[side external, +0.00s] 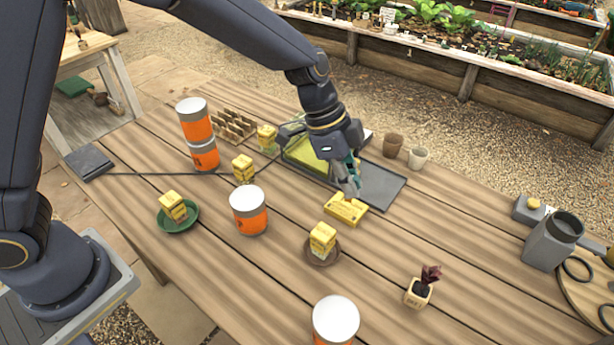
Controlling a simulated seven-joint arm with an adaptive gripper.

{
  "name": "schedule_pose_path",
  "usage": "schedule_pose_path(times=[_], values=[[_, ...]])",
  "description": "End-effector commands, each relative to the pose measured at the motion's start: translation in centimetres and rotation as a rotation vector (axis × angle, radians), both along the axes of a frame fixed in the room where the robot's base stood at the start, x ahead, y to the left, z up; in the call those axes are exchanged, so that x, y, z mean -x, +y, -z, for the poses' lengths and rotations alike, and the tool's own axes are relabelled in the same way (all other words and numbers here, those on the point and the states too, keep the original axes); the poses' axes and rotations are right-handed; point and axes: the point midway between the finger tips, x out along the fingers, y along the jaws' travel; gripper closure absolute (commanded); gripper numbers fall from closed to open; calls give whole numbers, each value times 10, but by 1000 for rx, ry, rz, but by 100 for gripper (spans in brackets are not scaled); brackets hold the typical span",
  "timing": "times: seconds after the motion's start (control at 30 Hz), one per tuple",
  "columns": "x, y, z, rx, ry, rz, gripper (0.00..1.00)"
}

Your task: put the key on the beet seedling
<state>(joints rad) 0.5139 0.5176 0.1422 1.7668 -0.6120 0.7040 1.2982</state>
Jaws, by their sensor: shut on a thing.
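My gripper (349,192) points down over a flat yellow block (345,210) near the middle of the table. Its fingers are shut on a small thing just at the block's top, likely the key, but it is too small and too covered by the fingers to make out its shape. I cannot tell whether it touches the block. The beet seedling (429,276), with dark red leaves, stands upright in a small light square pot (417,293) with a label, to the lower right of my gripper and apart from it.
Orange-and-white cans (249,211) and yellow blocks on saucers (322,241) stand left of and below the gripper. A dark tray (382,187) lies behind it, with small pots (393,145) beyond. Table between block and seedling is clear.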

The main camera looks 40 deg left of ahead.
Motion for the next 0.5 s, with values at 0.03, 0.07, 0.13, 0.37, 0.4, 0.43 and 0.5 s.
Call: schedule_pose_path(times=[0.03, 0.07, 0.13, 0.37, 0.4, 0.43, 0.5], values=[[21, -23, -3, -1, -3, 62, 100], [32, -34, -4, -1, -6, 91, 100], [57, -56, -7, -4, -9, 156, 100], [111, -94, -11, -6, -20, 289, 100], [114, -97, -11, -7, -21, 299, 100], [115, -100, -11, -7, -21, 305, 100], [112, -107, -7, -8, -21, 311, 100]])
